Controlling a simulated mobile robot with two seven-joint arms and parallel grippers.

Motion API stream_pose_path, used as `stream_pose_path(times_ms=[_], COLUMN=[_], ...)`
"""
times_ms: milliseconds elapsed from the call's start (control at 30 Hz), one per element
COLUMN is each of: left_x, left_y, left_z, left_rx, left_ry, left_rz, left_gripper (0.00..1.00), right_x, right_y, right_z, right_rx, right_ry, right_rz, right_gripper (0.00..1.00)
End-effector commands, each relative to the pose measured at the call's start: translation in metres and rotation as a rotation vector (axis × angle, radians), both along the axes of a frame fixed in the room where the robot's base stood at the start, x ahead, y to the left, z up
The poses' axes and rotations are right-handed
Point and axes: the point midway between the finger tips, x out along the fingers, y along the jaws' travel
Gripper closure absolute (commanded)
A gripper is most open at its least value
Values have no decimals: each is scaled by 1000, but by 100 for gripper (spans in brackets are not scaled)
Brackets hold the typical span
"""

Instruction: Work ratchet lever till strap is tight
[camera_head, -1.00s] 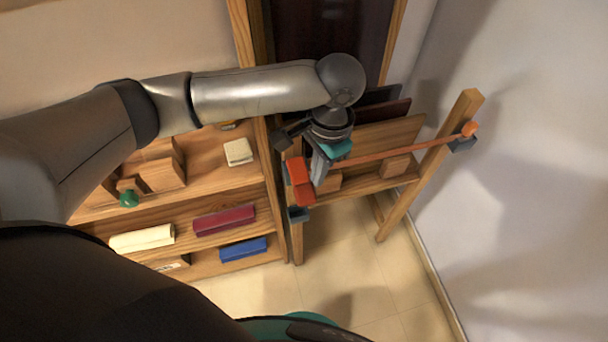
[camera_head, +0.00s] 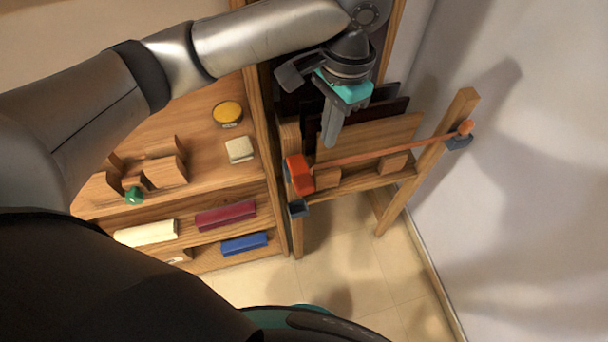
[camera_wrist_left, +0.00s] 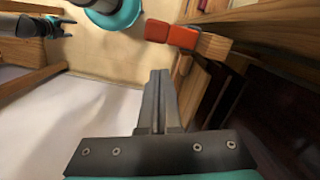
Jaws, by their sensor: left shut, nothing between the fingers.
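The red-orange ratchet lever (camera_head: 299,175) sits at the left post of a wooden rack. An orange strap (camera_head: 385,153) runs from it to the right post and looks straight. My left gripper (camera_head: 330,143) is shut and empty, above and to the right of the lever, apart from it. In the left wrist view my left gripper's fingertips (camera_wrist_left: 159,73) are together, and the lever (camera_wrist_left: 170,34) lies beyond them. My right gripper (camera_wrist_left: 60,27) shows small at the upper left of the wrist view; its jaw state is unclear.
Dark panels and a wooden board (camera_head: 372,137) stand in the rack behind the strap. A shelf at left holds a yellow round tin (camera_head: 227,113), a pale block (camera_head: 239,150) and coloured rolls. A white wall (camera_head: 530,200) closes the right side. Tiled floor lies below.

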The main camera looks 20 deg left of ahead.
Motion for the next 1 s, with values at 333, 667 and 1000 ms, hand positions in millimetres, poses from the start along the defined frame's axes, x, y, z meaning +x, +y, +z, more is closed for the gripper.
stream_pose_path(times_ms=[333,667,1000], left_x=[3,3,3], left_y=[-2,-3,-3], left_z=[42,42,42], left_rx=[1,1,1], left_ry=[1,1,1], left_rz=[0,0,0], left_gripper=[100,100,100], right_x=[0,0,0], right_y=[0,0,0], right_z=[8,7,7], right_rx=[0,0,0], right_ry=[0,0,0], right_rz=[0,0,0], right_gripper=[33,33,33])
